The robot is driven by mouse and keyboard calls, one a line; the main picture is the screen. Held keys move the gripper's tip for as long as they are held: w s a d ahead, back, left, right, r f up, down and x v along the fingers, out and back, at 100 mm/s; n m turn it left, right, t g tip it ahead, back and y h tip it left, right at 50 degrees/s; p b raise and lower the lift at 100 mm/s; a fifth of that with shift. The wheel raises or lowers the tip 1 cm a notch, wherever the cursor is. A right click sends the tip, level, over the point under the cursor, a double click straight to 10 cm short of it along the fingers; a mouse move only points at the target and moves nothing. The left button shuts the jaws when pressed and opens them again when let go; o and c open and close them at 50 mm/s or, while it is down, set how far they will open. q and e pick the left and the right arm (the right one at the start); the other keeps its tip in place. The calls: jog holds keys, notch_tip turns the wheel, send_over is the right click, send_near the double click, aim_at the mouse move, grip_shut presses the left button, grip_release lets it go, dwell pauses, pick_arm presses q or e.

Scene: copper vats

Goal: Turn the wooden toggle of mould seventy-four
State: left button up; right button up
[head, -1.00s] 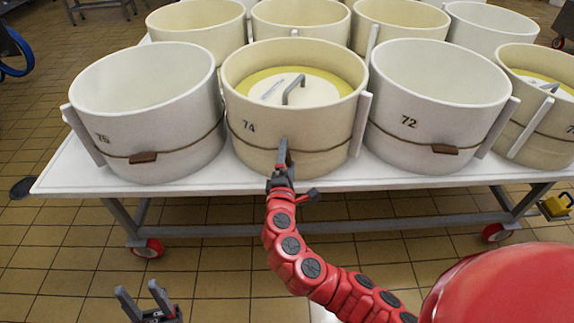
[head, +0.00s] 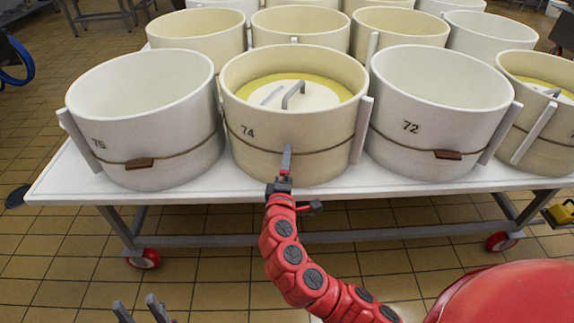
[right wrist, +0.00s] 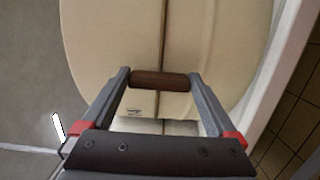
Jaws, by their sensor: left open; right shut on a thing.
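Mould seventy-four (head: 247,165) is a cream round vat with a cord round it and "74" on its front. A lid with a grey handle (head: 294,94) sits inside. My right gripper (head: 287,150) is at its front, by the cord. In the right wrist view the brown wooden toggle (right wrist: 159,79) lies between the two fingers, gripped at its ends. It stands across the cord (right wrist: 163,30). In the head view my gripper hides the toggle. My left gripper (head: 136,303) is open and empty at the bottom left, partly cut off by the picture edge.
Mould 72 (head: 430,120) stands to the right and another mould (head: 140,125) to the left, their toggles lying along their cords. More moulds stand behind on the white table (head: 70,190). The tiled floor in front is clear.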

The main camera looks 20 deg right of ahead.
jog(key=o, duration=1)
jog(key=p+v, duration=0.2)
jog(key=v, duration=1.5)
jog(key=shift+s, duration=0.2)
jog(key=shift+f, duration=0.1)
